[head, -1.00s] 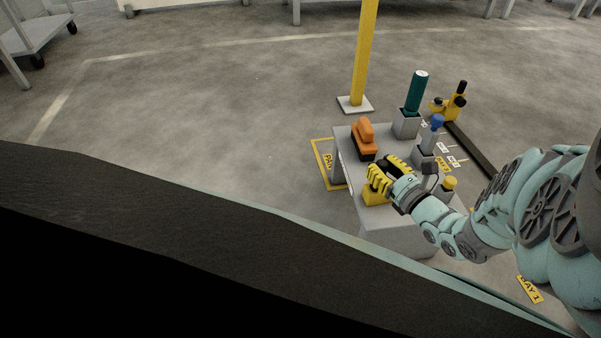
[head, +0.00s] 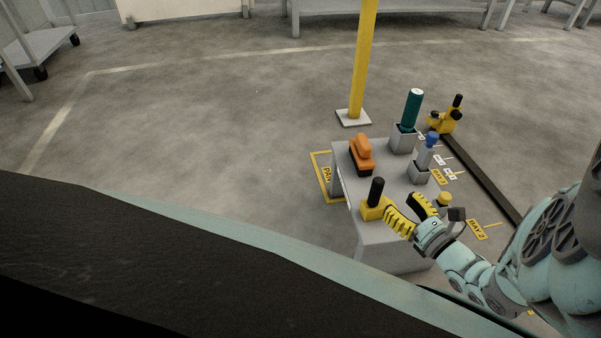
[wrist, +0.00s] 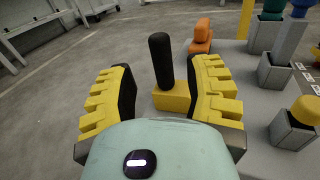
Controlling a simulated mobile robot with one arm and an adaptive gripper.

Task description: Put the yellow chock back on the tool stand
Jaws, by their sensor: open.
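The yellow chock (head: 373,209) with its upright black handle (head: 376,190) stands on the near left corner of the grey tool stand (head: 397,229). My gripper (head: 402,211) is open and lies just to the right of the chock in the head view. In the wrist view the chock (wrist: 172,98) shows beyond and between the two open yellow fingers (wrist: 160,95), with its black handle upright. Nothing is held. The base of the chock appears to rest on the stand top, partly hidden by the right finger in the wrist view.
On the stand are an orange-and-black tool (head: 361,152), a teal cylinder (head: 411,110) in a grey holder, a blue-topped tool (head: 431,140) and a yellow-capped piece (head: 445,199). A yellow post (head: 362,70) rises behind. Another yellow object with black handles (head: 444,117) stands at the back right.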

